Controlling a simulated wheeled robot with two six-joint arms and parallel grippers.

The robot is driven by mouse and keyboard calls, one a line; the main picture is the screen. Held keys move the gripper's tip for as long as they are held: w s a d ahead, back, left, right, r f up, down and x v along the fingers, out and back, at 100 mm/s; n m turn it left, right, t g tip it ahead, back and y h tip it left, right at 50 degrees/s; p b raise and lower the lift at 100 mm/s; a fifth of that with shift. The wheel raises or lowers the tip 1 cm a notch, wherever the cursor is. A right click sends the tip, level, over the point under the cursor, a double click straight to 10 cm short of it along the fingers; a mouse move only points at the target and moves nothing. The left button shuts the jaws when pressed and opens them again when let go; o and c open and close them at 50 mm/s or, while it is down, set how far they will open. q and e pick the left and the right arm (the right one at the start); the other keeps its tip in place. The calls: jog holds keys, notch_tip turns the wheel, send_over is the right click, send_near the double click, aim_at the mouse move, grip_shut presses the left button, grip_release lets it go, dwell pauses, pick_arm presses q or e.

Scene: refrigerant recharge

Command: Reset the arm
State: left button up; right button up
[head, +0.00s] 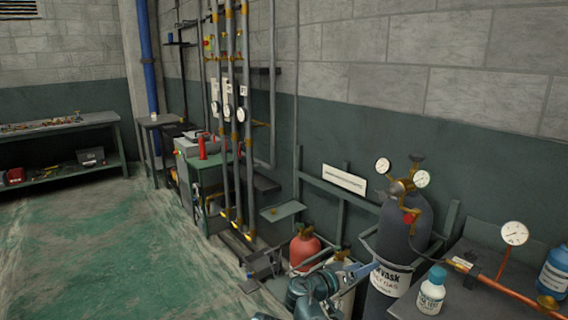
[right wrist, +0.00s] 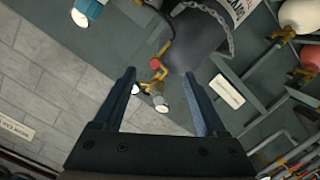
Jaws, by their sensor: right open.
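My right gripper (head: 360,269) is low in the head view, in front of the dark grey gas cylinder (head: 397,235). In the right wrist view its two fingers (right wrist: 161,78) are spread apart with nothing between them. The cylinder (right wrist: 195,40) and its brass regulator with gauges (right wrist: 158,92) appear beyond the fingers, tilted in that view. I cannot tell from the head view whether the gripper touches the cylinder. My left gripper is in neither view.
A bench (head: 462,300) at the right holds a white bottle with a teal cap (head: 432,290), a pressure gauge (head: 514,233), copper pipe and a blue bottle (head: 555,272). A red cylinder (head: 304,248) stands by the wall. The green floor (head: 90,250) at left is clear.

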jog(key=s+d+f+n+g+y, duration=0.1)
jog(key=s+f+g+y, duration=0.3)
jog(key=f, duration=0.4)
jog(key=s+d+f+n+g+y, duration=0.1)
jog(key=s+f+g+y, duration=0.2)
jog(key=s+f, duration=0.4)
jog(key=s+a+f+n+g+y, duration=0.2)
jog(key=s+a+f+y, duration=0.2)
jog(key=s+a+y, duration=0.2)
pick_arm(q)
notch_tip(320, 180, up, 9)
jog(key=p, duration=0.9)
pick_arm(e)
jog(key=s+a+r+n, duration=0.3)
jog(key=s+a+r, duration=0.2)
jog(key=a+r, duration=0.4)
jog(key=shift+s+a+n+g+h, duration=0.3)
jog(key=shift+a+n+h, duration=0.1)
jog(key=shift+a, duration=0.75)
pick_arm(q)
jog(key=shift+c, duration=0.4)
pick_arm(e)
jog(key=shift+r, duration=0.1)
jog(key=shift+c, duration=0.2)
